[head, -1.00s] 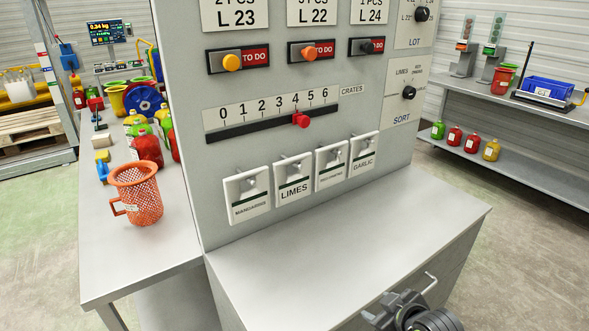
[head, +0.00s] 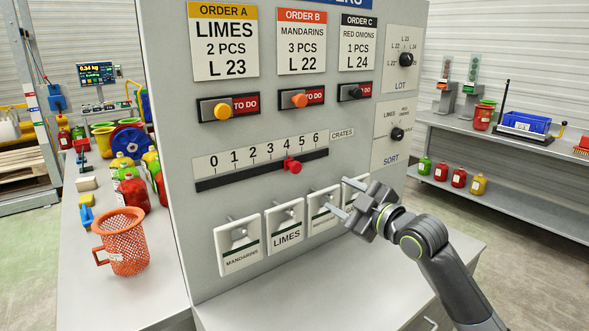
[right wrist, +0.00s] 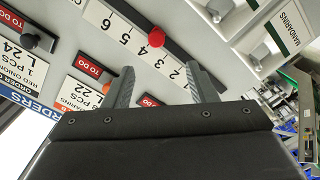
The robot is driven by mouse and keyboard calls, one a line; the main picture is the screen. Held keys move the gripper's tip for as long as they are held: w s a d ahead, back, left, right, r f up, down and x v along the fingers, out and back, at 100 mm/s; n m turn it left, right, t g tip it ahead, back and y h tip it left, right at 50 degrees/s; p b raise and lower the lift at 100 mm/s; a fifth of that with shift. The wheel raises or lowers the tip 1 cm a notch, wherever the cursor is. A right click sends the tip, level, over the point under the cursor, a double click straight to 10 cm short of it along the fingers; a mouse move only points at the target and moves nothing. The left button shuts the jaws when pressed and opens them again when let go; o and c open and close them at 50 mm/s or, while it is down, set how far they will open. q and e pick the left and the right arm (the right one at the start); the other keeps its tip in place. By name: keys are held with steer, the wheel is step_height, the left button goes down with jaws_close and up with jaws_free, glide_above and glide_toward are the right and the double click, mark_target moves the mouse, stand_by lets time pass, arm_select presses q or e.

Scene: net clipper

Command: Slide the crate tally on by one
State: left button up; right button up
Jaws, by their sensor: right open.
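The crate tally is a dark slotted rail (head: 250,172) under a white scale marked 0 to 6 on the grey panel. Its red slider knob (head: 292,166) stands at about the 4. In the right wrist view the red knob (right wrist: 156,37) is beyond and between my fingertips, with the scale upside down. My right gripper (head: 342,197) is open and empty, below and right of the knob, apart from it. It partly hides the rightmost hanging card. The right gripper's two fingers (right wrist: 160,70) also show spread in the wrist view. My left gripper is not in view.
Hanging cards on pegs, such as limes (head: 286,229), sit below the rail. Order buttons (head: 222,110) are above it, and lot and sort dials (head: 397,134) to the right. A grey ledge (head: 240,314) juts out below. An orange mesh basket (head: 124,245) stands on the left table.

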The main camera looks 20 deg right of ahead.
mark_target(298, 169)
steer(key=p+x, duration=0.1)
steer(key=x, duration=0.4)
steer(key=p+x, duration=0.1)
steer(key=x, duration=0.5)
steer(key=r+p+x, duration=0.1)
steer(key=p+x, duration=0.1)
steer(key=x, duration=0.4)
steer(key=shift+w+a, duration=0.15)
steer(key=shift+w, duration=0.1)
